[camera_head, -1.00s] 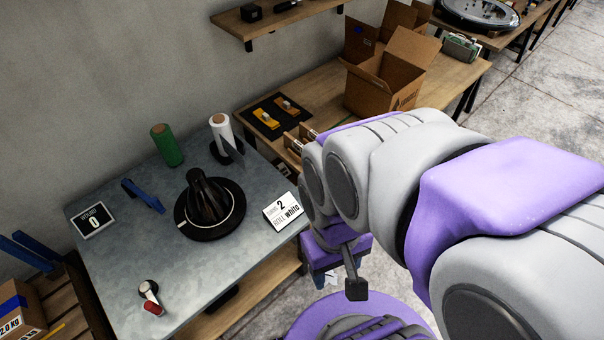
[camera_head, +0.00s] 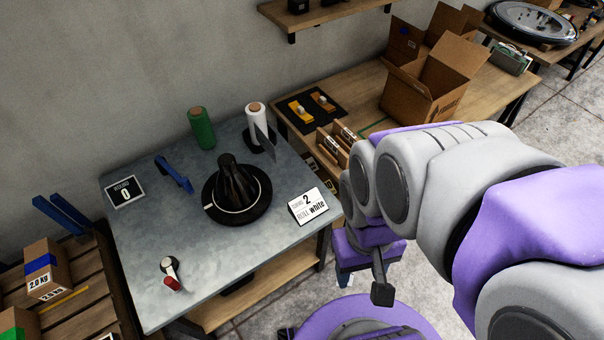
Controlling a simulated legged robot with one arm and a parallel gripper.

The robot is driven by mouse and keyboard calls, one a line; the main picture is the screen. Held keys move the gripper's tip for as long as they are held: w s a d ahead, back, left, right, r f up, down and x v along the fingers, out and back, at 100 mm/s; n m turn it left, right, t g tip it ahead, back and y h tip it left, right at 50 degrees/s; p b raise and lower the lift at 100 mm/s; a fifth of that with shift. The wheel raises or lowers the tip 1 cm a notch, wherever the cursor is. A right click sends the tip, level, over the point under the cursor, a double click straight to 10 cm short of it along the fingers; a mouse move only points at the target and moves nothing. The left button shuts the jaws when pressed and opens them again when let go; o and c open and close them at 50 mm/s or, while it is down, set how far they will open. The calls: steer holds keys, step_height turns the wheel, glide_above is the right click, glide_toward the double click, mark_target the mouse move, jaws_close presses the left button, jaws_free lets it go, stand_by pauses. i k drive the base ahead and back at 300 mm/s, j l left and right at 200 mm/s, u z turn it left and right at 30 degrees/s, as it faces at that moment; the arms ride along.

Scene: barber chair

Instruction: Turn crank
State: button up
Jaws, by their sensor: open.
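The crank (camera_head: 169,267) is a small light arm with a red handle (camera_head: 173,284), at the front left of the grey metal tabletop (camera_head: 218,262). A black round turntable (camera_head: 247,211) with a dark ribbed cone (camera_head: 238,182) on it stands near the table's middle. My gripper (camera_head: 372,280) hangs past the table's right edge, to the right of and well apart from the crank. It is open and empty; a dark finger shows, and my arm hides part of it.
A display reading "0" (camera_head: 125,192), a blue tool (camera_head: 174,174), a green roll (camera_head: 202,128) and a white roll (camera_head: 256,115) are farther back. A pallet with boxes (camera_head: 43,268) is at left.

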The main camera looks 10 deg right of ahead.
mark_target(171, 281)
steer(key=u, duration=1.8)
steer(key=l+u, duration=0.15)
steer(key=l, duration=0.15)
